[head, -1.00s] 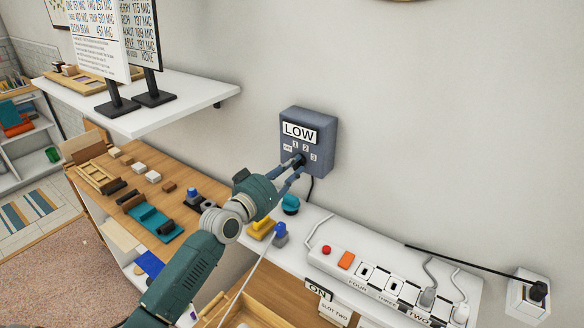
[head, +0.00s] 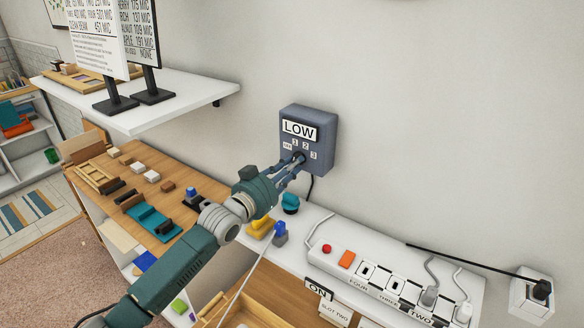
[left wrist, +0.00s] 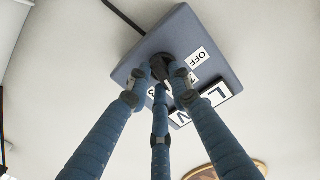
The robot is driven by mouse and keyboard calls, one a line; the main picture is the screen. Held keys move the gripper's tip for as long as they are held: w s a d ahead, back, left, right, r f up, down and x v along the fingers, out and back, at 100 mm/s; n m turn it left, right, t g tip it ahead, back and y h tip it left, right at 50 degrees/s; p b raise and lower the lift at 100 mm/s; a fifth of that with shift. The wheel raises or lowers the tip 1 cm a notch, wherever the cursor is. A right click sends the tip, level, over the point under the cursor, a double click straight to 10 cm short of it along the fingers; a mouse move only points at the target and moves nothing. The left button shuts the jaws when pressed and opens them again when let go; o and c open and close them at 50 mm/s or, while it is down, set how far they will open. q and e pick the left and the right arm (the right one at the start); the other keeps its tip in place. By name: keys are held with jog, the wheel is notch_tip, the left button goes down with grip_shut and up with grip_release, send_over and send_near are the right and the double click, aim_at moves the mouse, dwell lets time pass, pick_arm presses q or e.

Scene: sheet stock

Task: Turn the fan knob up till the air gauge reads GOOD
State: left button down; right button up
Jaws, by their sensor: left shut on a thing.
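The grey-blue fan control box (head: 318,130) is fixed to the wall, and its gauge plate (head: 299,130) reads LOW. Below the plate are small labels for OFF, 1, 2 and 3 around a dark knob (left wrist: 162,66). My left gripper (head: 298,160) reaches up to the box and its fingers are closed around the knob. In the left wrist view the fingers (left wrist: 160,80) meet at the knob and hide much of it, so its exact setting cannot be told. My right gripper is not in view.
A white power strip (head: 390,284) with plugs and switches lies on the white counter below the box. A white shelf (head: 180,100) with sign stands is at the left. A wooden bench (head: 110,170) holds several small blocks. The wall right of the box is clear.

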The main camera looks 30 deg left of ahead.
pick_arm(q)
jog(key=shift+m, duration=0.7)
jog(key=c, duration=1.5)
grip_release()
jog(key=shift+c, duration=0.2)
jog(key=s+a, duration=0.1)
jog(key=s, duration=1.1)
jog(key=shift+a, duration=0.35)
dwell(0.7)
